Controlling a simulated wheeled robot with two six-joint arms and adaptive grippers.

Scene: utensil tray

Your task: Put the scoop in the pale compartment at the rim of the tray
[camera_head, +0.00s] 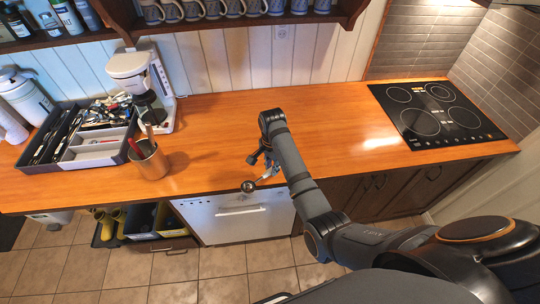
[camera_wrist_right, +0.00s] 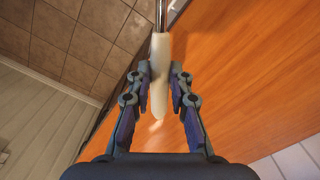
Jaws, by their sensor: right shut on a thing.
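The scoop shows its round metal bowl (camera_head: 248,186) at the counter's front edge, in front of the white dishwasher. In the right wrist view its cream handle (camera_wrist_right: 160,52) and thin metal shaft run up between the fingers. My right gripper (camera_head: 264,162) is shut on that handle; its two fingers also show in the wrist view (camera_wrist_right: 159,80). The dark tray (camera_head: 38,168) stands at the counter's left end, well left of the gripper. Its pale compartments include one along the front rim (camera_head: 92,156), which looks empty. My left gripper is out of view.
A metal utensil cup (camera_head: 149,163) stands beside the tray's right front, between tray and gripper. A white coffee maker (camera_head: 130,68) is behind it. The cooktop (camera_head: 433,112) is far right. The middle counter (camera_head: 215,125) is clear. Mugs hang from the shelf above.

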